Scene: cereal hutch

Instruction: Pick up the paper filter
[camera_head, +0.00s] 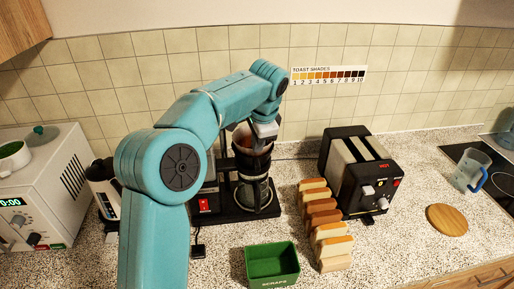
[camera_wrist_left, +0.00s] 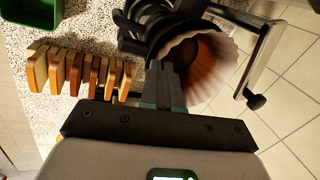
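The paper filter (camera_wrist_left: 222,50) is a pale fluted cup with a brown inside, and it sits at the top of the dark coffee maker (camera_head: 252,170). It also shows in the head view (camera_head: 243,139), partly behind my gripper. My left gripper (camera_head: 262,134) comes down from above at the filter's rim. In the left wrist view the fingers (camera_wrist_left: 164,68) are together, with their tips at the near edge of the filter, and they look shut on its rim. The exact contact is partly hidden. My right gripper is not in view.
A row of toast slices (camera_head: 322,216) and a black toaster (camera_head: 362,165) stand to the right. A green bin (camera_head: 272,265) is in front. A white oven (camera_head: 40,190) is at left. A clear jug (camera_head: 470,170) and a wooden disc (camera_head: 447,220) are at far right.

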